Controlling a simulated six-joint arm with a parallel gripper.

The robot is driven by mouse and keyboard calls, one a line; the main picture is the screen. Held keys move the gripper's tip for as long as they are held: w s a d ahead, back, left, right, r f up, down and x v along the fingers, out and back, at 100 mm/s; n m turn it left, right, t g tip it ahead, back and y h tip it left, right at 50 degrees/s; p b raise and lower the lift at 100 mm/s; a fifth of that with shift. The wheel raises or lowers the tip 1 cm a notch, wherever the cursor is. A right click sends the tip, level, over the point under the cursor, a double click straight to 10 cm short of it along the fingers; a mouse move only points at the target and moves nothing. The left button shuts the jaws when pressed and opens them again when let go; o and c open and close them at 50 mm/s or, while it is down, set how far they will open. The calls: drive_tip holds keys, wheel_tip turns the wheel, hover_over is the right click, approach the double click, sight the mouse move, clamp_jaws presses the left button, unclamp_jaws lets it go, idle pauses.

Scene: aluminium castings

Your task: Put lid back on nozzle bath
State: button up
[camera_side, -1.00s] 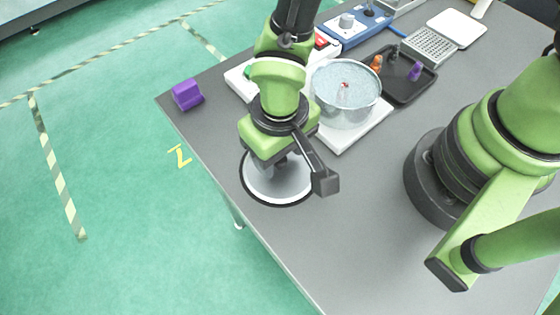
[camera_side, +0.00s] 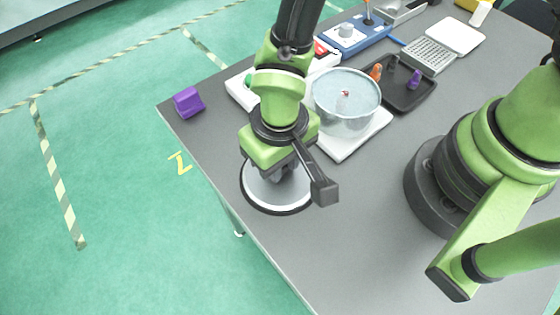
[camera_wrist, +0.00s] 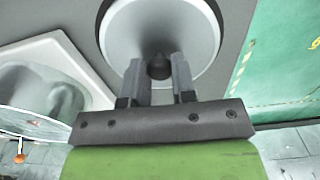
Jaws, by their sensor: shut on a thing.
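The lid (camera_side: 262,196) is a round, light grey disc with a dark rim line, near the table's left edge in the side view. In the wrist view the lid (camera_wrist: 125,40) is straight ahead, with a dark knob (camera_wrist: 158,66) at its middle. My gripper (camera_wrist: 157,80) is shut on this knob, a finger on each side. In the side view my gripper (camera_side: 283,174) is partly hidden by its own body. I cannot tell whether the lid touches the table. The nozzle bath (camera_side: 345,104), a clear round vessel with bluish contents, stands uncovered behind and right of the lid.
The bath is on a white plate (camera_side: 345,146). A black tray (camera_side: 408,98) with small orange, grey and purple pieces is right of it. A blue device (camera_side: 355,42) and a perforated block (camera_side: 430,54) stand behind. A purple block (camera_side: 188,101) is at the left corner.

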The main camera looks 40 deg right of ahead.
drive_tip(key=r, duration=0.6)
drive_tip(key=d+r, duration=0.1)
drive_tip(key=r, duration=0.2)
drive_tip(key=shift+w+r, duration=0.15)
drive_tip(key=shift+w, duration=0.1)
drive_tip(key=w+d+r+m, duration=0.1)
drive_tip(key=d+r+m, duration=0.1)
drive_tip(key=d, duration=0.6)
drive_tip(key=w+d+r+m, duration=0.1)
drive_tip(key=d+r, duration=0.1)
drive_tip(key=d, duration=0.6)
drive_tip(key=shift+a+f, duration=0.15)
drive_tip(key=shift+f, duration=1.4)
drive_tip(key=shift+a+f, duration=0.1)
drive_tip(key=shift+f, duration=1.45)
drive_tip(key=shift+f, duration=0.15)
drive_tip(key=o, duration=1.5)
